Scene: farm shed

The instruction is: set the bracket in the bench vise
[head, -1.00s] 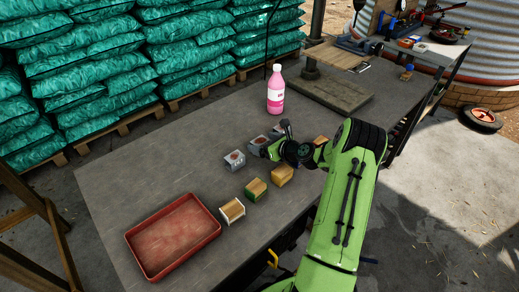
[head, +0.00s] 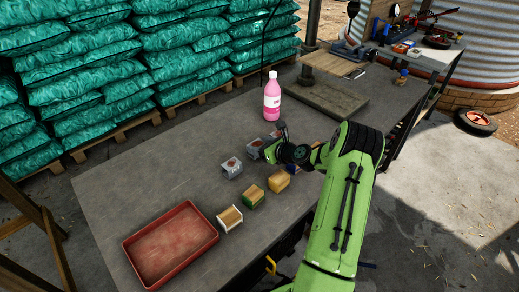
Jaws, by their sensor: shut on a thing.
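Two small grey metal pieces with reddish round marks stand on the grey bench (head: 135,165). The nearer grey piece (head: 231,168) is free of my gripper. The farther one, likely the bracket (head: 254,148), is right at the left side of my gripper (head: 270,146). My gripper is low over the bench and shut on a grey piece; its fingers and wrist hide most of the grip. A blue-grey metal thing, probably the bench vise (head: 348,49), is at the far end of the bench; it is too small to make out its jaws.
A red tray (head: 128,247) lies at the near left. Wooden blocks, one white-ended (head: 230,219), one green-sided (head: 252,196), one plain (head: 278,180), stand in front of my gripper. A pink bottle (head: 271,102) and a dark flat slab (head: 327,97) are behind it. The left bench top is clear.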

